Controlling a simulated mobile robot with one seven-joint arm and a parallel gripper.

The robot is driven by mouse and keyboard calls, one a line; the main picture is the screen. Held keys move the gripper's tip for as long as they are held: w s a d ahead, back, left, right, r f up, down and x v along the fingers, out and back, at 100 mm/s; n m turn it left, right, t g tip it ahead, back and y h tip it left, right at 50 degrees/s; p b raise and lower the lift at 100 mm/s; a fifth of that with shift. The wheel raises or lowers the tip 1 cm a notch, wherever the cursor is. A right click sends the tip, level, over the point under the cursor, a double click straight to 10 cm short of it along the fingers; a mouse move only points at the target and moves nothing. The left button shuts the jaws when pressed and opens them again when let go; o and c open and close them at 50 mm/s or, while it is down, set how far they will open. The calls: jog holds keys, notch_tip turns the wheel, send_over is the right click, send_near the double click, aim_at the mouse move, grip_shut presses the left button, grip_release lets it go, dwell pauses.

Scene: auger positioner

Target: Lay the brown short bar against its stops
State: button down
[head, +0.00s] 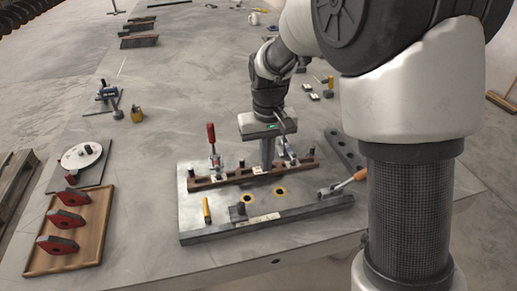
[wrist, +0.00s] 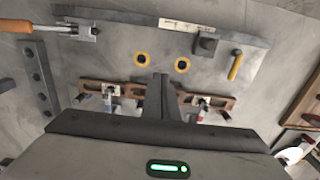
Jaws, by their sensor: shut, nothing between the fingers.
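The brown short bar (head: 235,178), with holes along it, lies across the back half of a grey fixture plate (head: 225,195). In the wrist view the bar (wrist: 128,91) shows on both sides of my fingers, which hide its middle. Dark upright pegs, such as the one at the left end (head: 191,172), stand along the bar. I cannot tell whether the bar touches them. My gripper (head: 268,166) points down at the bar's middle, shut and empty. Its fingertips also show in the wrist view (wrist: 160,77). I cannot tell whether they touch the bar.
A red-handled clamp (head: 211,138) stands behind the bar; another clamp (head: 285,149) is right of my gripper. An orange-handled tool (head: 345,184) lies at the plate's right. A dark perforated bar (head: 343,150) lies beyond it. A wooden tray (head: 93,240) is at left.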

aim_at(261, 174)
notch_tip(261, 174, down, 11)
jog(key=shift+s+r+b, duration=0.1)
jog(key=shift+r+b, duration=0.1)
jog(key=shift+b, duration=0.9)
jog(key=w, duration=0.2)
jog(key=shift+w+a+r, duration=0.25)
jog(key=shift+w+a, duration=0.1)
jog(key=shift+w, duration=0.05)
jog(key=shift+w+a, duration=0.15)
jog(key=shift+w, duration=0.45)
jog(key=shift+r, duration=0.15)
jog(key=shift+w+a+p, duration=0.15)
jog(key=shift+w+p, duration=0.15)
jog(key=shift+w, duration=0.1)
jog(key=shift+w+a, duration=0.15)
jog(key=shift+w, duration=0.35)
jog(key=shift+s, duration=0.1)
